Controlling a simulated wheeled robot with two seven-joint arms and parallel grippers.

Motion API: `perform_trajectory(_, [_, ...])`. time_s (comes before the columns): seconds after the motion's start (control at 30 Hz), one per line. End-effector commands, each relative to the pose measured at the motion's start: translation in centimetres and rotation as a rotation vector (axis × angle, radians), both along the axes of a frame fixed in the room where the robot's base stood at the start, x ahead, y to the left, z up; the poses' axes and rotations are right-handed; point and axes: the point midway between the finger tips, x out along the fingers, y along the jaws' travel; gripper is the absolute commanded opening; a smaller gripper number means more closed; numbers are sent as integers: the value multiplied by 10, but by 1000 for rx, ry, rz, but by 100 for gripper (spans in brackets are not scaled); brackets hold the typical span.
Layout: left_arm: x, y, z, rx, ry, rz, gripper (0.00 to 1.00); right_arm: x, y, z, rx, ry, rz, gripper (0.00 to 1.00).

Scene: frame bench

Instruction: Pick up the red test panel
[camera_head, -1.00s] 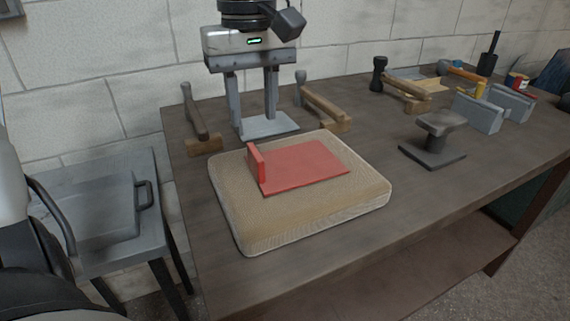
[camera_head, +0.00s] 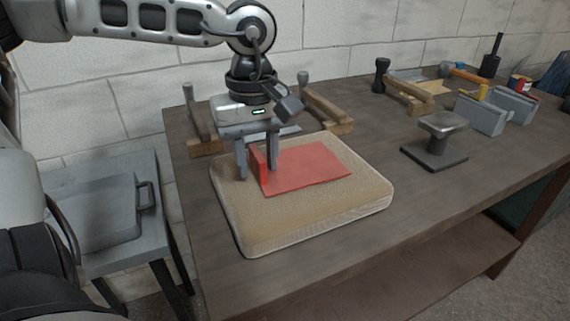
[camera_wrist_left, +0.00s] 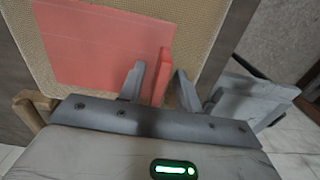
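The red test panel (camera_head: 310,168) lies flat on a tan padded cushion (camera_head: 300,222), with a short upright flange at its left end. My left gripper (camera_head: 256,176) is lowered over that flange, pointing down, with one finger on each side of it. In the left wrist view the fingers (camera_wrist_left: 161,80) stand either side of the upright flange of the panel (camera_wrist_left: 120,45). A gap shows between the flange and at least the right finger, so the gripper is open. My right gripper is not in view.
Wooden frame clamps (camera_head: 327,110) stand behind the cushion. A small dark anvil-like stand (camera_head: 440,140) is to the right, with grey blocks (camera_head: 482,113) beyond. A grey side table (camera_head: 95,215) is at the left. The bench front (camera_head: 400,225) is clear.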

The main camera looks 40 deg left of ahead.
Motion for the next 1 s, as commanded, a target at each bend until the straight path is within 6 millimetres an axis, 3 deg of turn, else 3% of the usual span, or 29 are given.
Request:
perform_trajectory(0.03, [0,0,0,0,0,0,20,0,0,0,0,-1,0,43])
perform_trajectory(0.1, [0,0,0,0,0,0,0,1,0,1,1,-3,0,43])
perform_trajectory(0.57, [1,0,6,0,-4,0,0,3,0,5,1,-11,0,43])
perform_trajectory(0.77, [1,0,32,0,-7,-1,0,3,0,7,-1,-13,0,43])
perform_trajectory(1.0, [-41,-8,84,-1,-12,-4,0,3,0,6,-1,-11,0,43])
